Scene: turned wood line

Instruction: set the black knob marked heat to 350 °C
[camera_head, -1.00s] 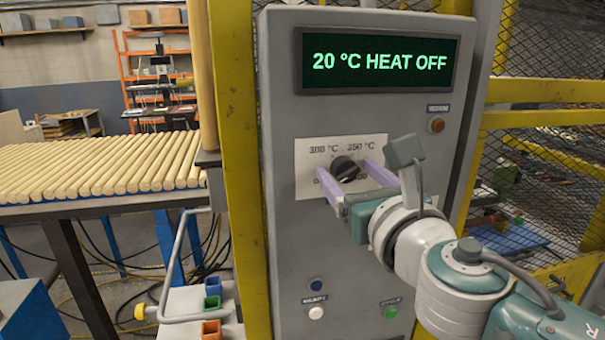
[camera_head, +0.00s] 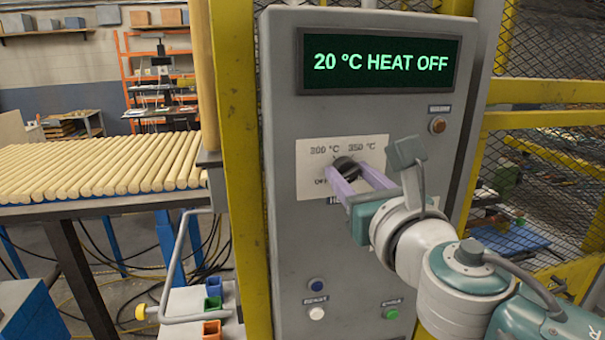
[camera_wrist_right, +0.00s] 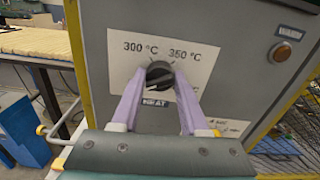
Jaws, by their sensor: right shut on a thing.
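The black heat knob (camera_head: 345,166) sits on a white dial plate (camera_head: 312,148) on a grey control cabinet. The plate reads 300 °C at upper left, 350 °C at upper right and OFF at lower left. My right gripper (camera_head: 347,174) is shut on the knob, with one lilac finger on each side. In the right wrist view the knob (camera_wrist_right: 159,75) shows between the fingertips, and a pale line on it points left, towards the OFF side. A label at the right is partly hidden by a finger. The display (camera_head: 380,61) reads 20 °C HEAT OFF. My left gripper is out of view.
An orange lamp (camera_head: 437,125) is above right of the dial. Blue (camera_head: 316,285), white (camera_head: 316,314) and green (camera_head: 390,313) buttons sit below it. Yellow posts and mesh fencing flank the cabinet. A rack of wooden rods (camera_head: 100,170) stands at the left.

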